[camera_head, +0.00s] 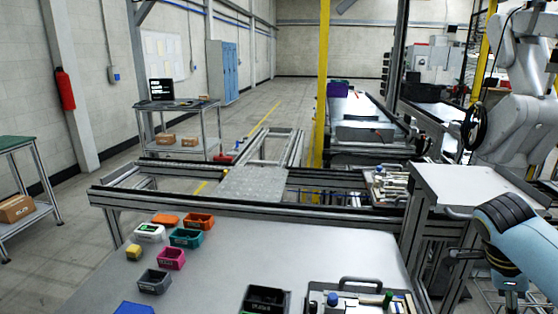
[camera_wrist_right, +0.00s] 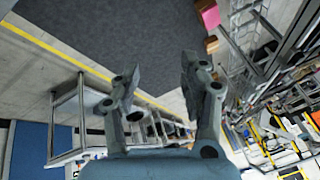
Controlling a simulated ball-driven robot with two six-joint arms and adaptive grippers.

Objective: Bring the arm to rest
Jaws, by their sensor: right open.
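My right arm comes in at the right edge of the head view, a pale blue and black link; its gripper cannot be made out there. In the right wrist view my right gripper (camera_wrist_right: 158,85) is open, with its two fingers apart and nothing between them. Beyond the fingers lies a dark grey floor area, and the gripper touches nothing that I can see. My left gripper does not show in either view.
A grey table (camera_head: 290,245) holds several small bins, such as a magenta bin (camera_head: 171,258) and a black bin (camera_head: 265,299). A pallet fixture (camera_head: 360,303) stands at its front right. A white-topped stand (camera_head: 465,185) is near my right arm. The table's middle is clear.

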